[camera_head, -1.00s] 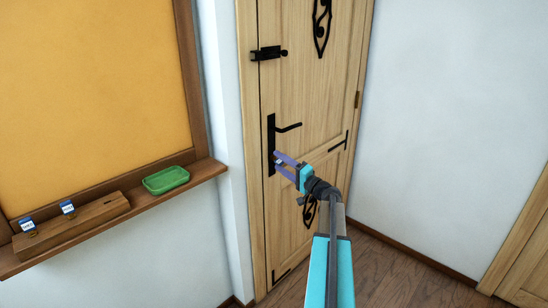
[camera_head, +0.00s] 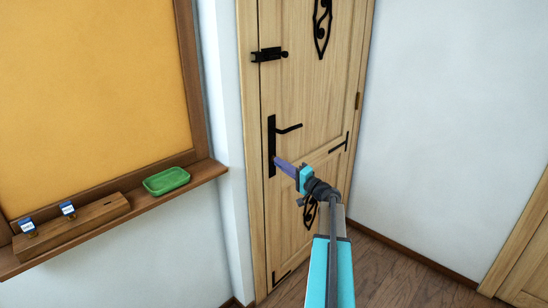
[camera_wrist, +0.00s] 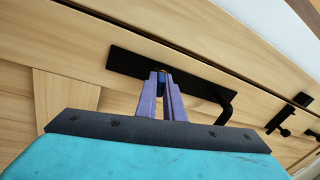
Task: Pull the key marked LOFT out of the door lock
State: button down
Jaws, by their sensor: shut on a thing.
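The wooden door (camera_head: 310,100) is shut and carries a tall black lock plate (camera_head: 271,135) with a lever handle (camera_head: 289,128). My gripper (camera_head: 278,162) reaches the lower part of this plate, its purple fingers closed together. In the wrist view the fingertips (camera_wrist: 161,82) are shut on a small dark blue piece, the key (camera_wrist: 161,76), right in front of the black plate (camera_wrist: 128,62). The fingers hide most of the key, and I cannot read its marking. I cannot tell how deep it sits in the lock.
At the left, a wooden ledge (camera_head: 205,174) under an orange board holds a green tray (camera_head: 166,181) and a wooden block (camera_head: 90,222). Two tagged keys (camera_head: 67,209) stand in the block, beside a bare slot. A black bolt (camera_head: 267,54) is higher on the door.

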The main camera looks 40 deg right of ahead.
jog(key=shift+s, duration=0.2)
jog(key=shift+s+b, duration=0.55)
jog(key=shift+s, duration=0.1)
jog(key=shift+b+v, duration=1.25)
jog(key=shift+v, duration=0.85)
jog(key=shift+s, duration=0.25)
jog(key=b+v, duration=0.2)
jog(key=v, duration=0.3)
jog(key=shift+s+f, duration=0.1)
jog(key=shift+s, duration=0.2)
dwell(0.3)
